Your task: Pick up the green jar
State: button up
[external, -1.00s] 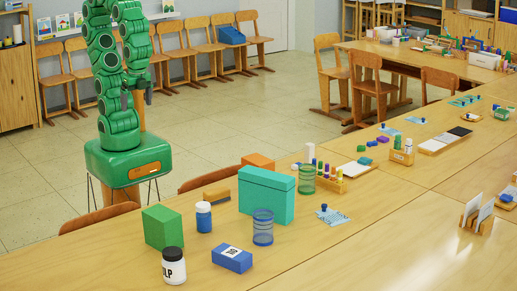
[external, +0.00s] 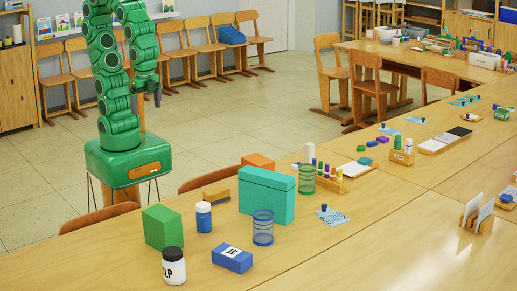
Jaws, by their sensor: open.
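The thing that best fits the green jar is a green see-through cylinder (external: 306,179) with darker bands. It stands upright on the long table, just right of a large teal box (external: 266,194), which stands close in front of it on the left. My gripper (external: 147,102) hangs in the air above the floor behind the table, fingers pointing down. It is open and empty, far to the left of the green jar and apart from everything on the table.
A similar blue cylinder (external: 263,227) stands in front of the teal box. A green box (external: 163,227), a blue-labelled jar (external: 204,217), a white jar with a black lid (external: 174,266) and a blue box (external: 232,258) stand nearby. Chair backs (external: 205,178) line the table's far edge.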

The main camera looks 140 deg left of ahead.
jog(key=w+a+f+n+t+y, duration=0.1)
jog(key=w+a+f+t, duration=0.1)
jog(key=w+a, duration=0.5)
jog(key=w+a+f+t+y, duration=0.1)
jog(key=w+a+f+t, duration=0.1)
jog(key=w+a, duration=0.5)
jog(key=n+t+y, duration=0.1)
jog(key=t, duration=0.5)
send_near(314, 173)
jog(key=s+d+r, duration=0.3)
jog(key=d+r, duration=0.4)
jog(key=r, duration=0.1)
jog(key=a+f+t, duration=0.3)
jog(key=a+t, duration=0.1)
jog(key=a, duration=0.4)
jog(key=shift+w+f, duration=0.75)
jog(key=shift+f, duration=3.5)
jog(key=shift+n, duration=0.3)
jog(key=shift+x, duration=3.5)
